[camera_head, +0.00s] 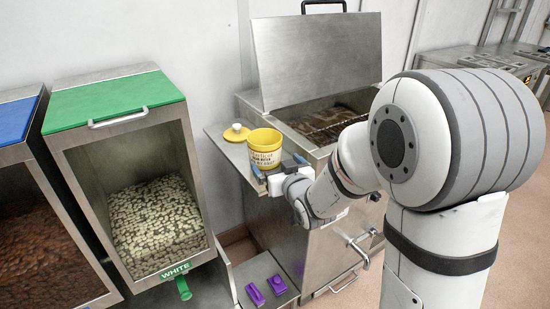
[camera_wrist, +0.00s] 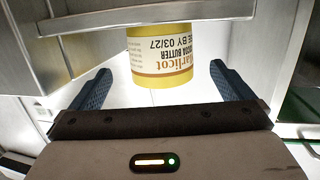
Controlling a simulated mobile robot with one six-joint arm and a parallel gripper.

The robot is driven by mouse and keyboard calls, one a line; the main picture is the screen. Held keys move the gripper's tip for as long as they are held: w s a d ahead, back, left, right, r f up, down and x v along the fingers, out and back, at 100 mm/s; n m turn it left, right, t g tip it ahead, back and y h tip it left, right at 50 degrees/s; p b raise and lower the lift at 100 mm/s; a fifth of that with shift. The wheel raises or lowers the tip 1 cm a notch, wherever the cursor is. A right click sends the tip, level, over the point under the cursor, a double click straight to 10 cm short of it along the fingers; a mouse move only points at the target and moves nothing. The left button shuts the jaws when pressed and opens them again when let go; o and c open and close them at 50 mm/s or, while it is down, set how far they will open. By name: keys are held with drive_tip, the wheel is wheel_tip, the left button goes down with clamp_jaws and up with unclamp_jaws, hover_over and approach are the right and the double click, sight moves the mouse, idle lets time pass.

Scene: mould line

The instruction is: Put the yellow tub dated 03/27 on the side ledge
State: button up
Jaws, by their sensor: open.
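No contact shows. The side ledge (camera_head: 221,137) is a narrow steel shelf.
The steel tank (camera_head: 310,180) has a raised lid (camera_head: 318,60). A green-lidded bin (camera_head: 112,100) with white pieces stands left. Purple objects (camera_head: 266,289) lie on a low shelf.

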drive_tip(key=v, duration=0.4)
drive_tip(key=shift+s, duration=0.15)
